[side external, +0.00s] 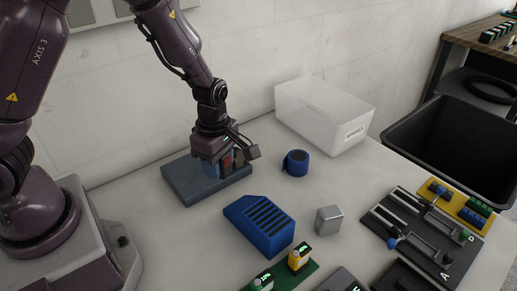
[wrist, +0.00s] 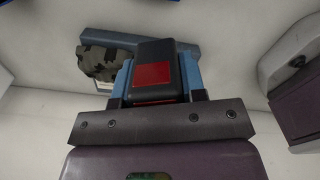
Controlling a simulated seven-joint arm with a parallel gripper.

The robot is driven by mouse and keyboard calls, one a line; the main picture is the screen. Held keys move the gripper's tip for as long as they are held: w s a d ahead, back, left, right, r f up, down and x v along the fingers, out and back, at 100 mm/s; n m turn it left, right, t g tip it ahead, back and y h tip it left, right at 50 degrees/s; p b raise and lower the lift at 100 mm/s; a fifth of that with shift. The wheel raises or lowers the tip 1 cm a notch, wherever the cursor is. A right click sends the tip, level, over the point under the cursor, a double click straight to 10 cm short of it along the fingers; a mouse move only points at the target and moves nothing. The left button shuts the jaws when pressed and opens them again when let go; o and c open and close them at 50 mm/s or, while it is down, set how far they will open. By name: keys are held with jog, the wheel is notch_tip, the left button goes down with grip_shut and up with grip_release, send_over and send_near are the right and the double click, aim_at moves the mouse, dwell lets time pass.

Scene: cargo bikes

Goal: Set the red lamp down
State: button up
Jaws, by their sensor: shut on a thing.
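The red lamp, a dark block with red panels (wrist: 152,74), sits between the blue fingers of my gripper (wrist: 158,88) in the wrist view. In the side view, a bit of the lamp's red (side external: 227,160) shows at my gripper (side external: 221,166), which is shut on it. My gripper points down over the slate-blue tray (side external: 184,190). The fingers hide the lamp's lower end, so I cannot tell whether it touches the tray. A camouflage-patterned thing (wrist: 97,65) shows to the left of the lamp in the wrist view.
A blue tape roll (side external: 295,163) and a translucent bin (side external: 318,112) stand right of the tray. A blue slotted block (side external: 262,226) and a grey metal cube (side external: 328,220) are nearer the camera. Bare table lies between tray and slotted block.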

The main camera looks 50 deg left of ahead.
jog(key=shift+m, duration=0.6)
jog(key=w+a, duration=0.1)
jog(key=a, duration=0.1)
jog(key=w+a+r, duration=0.1)
jog(key=w+a, duration=0.1)
jog(key=a, duration=0.1)
jog(key=w+a, duration=0.2)
jog(key=a, duration=0.1)
jog(key=shift+a+r, duration=0.1)
jog(key=shift+r, duration=0.25)
jog(key=shift+w+a+r+m, duration=0.2)
jog(key=shift+w+r+m, duration=0.4)
jog(key=shift+w+m, duration=0.25)
jog(key=shift+s+d+m, duration=0.1)
jog(key=shift+m, duration=0.45)
jog(key=w+a+f, duration=0.1)
jog(key=w+f, duration=0.2)
jog(key=w, duration=0.1)
jog(key=w+f, duration=0.3)
jog(key=w, duration=0.1)
jog(key=w+a+f, duration=0.1)
jog(key=w+f, duration=0.2)
jog(key=w, duration=0.2)
jog(key=shift+a+f, duration=0.2)
jog(key=shift+a, duration=0.15)
jog(key=shift+w+f, duration=0.15)
jog(key=shift+f, duration=1.55)
jog(key=shift+f, duration=0.1)
